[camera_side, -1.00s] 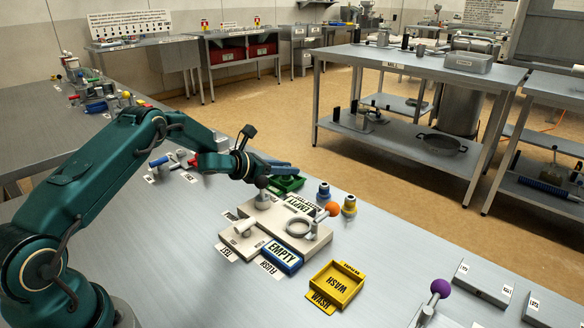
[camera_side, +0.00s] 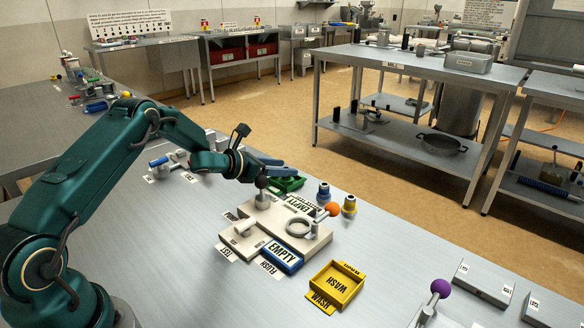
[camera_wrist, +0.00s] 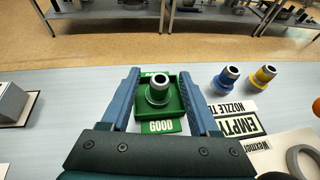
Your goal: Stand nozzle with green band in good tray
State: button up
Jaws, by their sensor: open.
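In the wrist view a nozzle (camera_wrist: 158,88) with a dark metal top and green lower part stands upright in the green good tray (camera_wrist: 177,112). My gripper (camera_wrist: 162,72) is open, with one blue finger on each side of the tray and apart from the nozzle. In the side view my gripper (camera_side: 272,167) is just left of and above the green tray (camera_side: 290,184), and the nozzle cannot be made out there.
A blue-banded nozzle (camera_wrist: 225,78) and a yellow-banded nozzle (camera_wrist: 261,78) stand right of the tray.

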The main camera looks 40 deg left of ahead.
jog(key=v, duration=1)
jog(key=s+d+r+n+g+y, duration=0.1)
jog(key=s+d+r+n+y, duration=0.15)
jog(key=r+n, duration=0.55)
jog(key=s+d+r+n+g+y, duration=0.1)
jog(key=s+r+n+y, duration=0.25)
jog(key=n, duration=0.85)
jog(key=s+d+f+n+g+h, duration=0.1)
jog(key=s+d+n+g, duration=0.1)
jog(key=s+d+n, duration=0.5)
jog(key=s+d+f+n+g+h, duration=0.1)
jog(key=s+d+n+g+h, duration=0.1)
jog(key=s+d+n, duration=0.5)
jog(key=s+n+g, duration=0.1)
jog(key=s+n, duration=0.3)
jog(key=s, duration=0.1)
jog(key=shift+s+g+h, duration=0.3)
jog(key=shift+s, duration=0.05)
jog(key=shift+f, duration=0.15)
